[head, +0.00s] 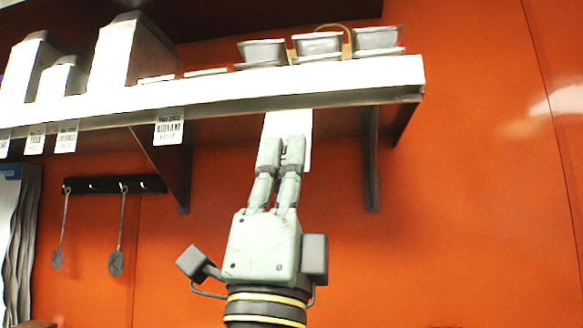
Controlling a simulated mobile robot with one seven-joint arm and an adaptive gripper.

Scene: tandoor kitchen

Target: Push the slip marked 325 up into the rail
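A white slip (306,128) stands upright at my gripper (281,148), its top edge at the underside of the shelf's front rail (350,97). Its visible face looks blank and I can read no number on it. My gripper points up from below, its fingers close together over the slip's lower part, and appears shut on it. The fingers hide part of the slip. Whether the slip's top is inside the rail or just touching it, I cannot tell.
Other printed slips hang from the rail to the left, the nearest one (169,127) clear of my gripper. Metal containers (318,44) stand on the shelf. Dark brackets (371,160) flank my gripper below the shelf. Ladles (116,262) hang at lower left.

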